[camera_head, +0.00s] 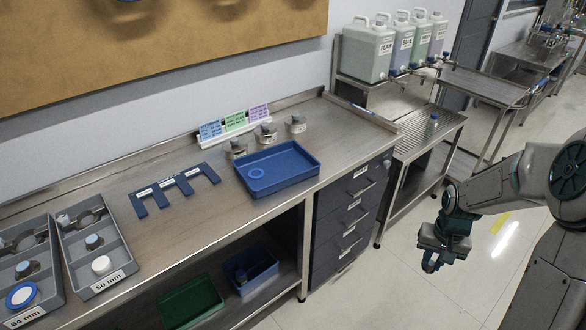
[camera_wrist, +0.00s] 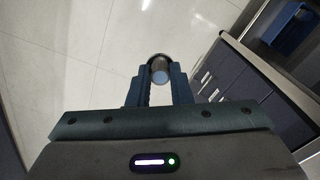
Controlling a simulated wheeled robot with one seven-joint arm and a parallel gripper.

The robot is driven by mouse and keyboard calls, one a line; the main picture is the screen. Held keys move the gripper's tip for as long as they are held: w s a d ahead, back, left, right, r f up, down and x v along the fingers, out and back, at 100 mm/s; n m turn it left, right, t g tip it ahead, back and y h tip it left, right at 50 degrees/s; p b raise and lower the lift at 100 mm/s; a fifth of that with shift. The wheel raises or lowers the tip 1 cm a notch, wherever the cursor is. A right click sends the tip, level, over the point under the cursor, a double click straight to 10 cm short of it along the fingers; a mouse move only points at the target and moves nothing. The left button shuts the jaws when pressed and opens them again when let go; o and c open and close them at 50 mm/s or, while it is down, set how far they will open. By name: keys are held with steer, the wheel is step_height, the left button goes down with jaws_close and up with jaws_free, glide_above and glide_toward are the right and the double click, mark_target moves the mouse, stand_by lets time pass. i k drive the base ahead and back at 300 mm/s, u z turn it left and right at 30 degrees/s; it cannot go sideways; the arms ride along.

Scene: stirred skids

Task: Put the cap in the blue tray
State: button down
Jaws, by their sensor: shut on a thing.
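My gripper (camera_head: 431,262) hangs over the open floor to the right of the bench, apart from the tray. It is shut on a small round piece, seemingly the cap (camera_wrist: 159,72), grey-sided with a pale blue end face, between the fingertips in the wrist view. The cap is hard to make out in the head view. The blue tray (camera_head: 303,174) sits on the bench top near its right end.
Grey trays marked 64 mm (camera_head: 52,290) and 50 mm (camera_head: 70,258) hold round pieces at left. A dark blue slotted rack (camera_head: 165,188) lies between. Small metal pieces stand behind the tray. A green bin (camera_head: 190,303) and a blue bin (camera_head: 262,264) sit on the lower shelf.

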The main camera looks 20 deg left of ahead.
mark_target(288, 161)
steer(key=u, duration=0.55)
steer(key=i, duration=0.6)
steer(key=u, duration=0.35)
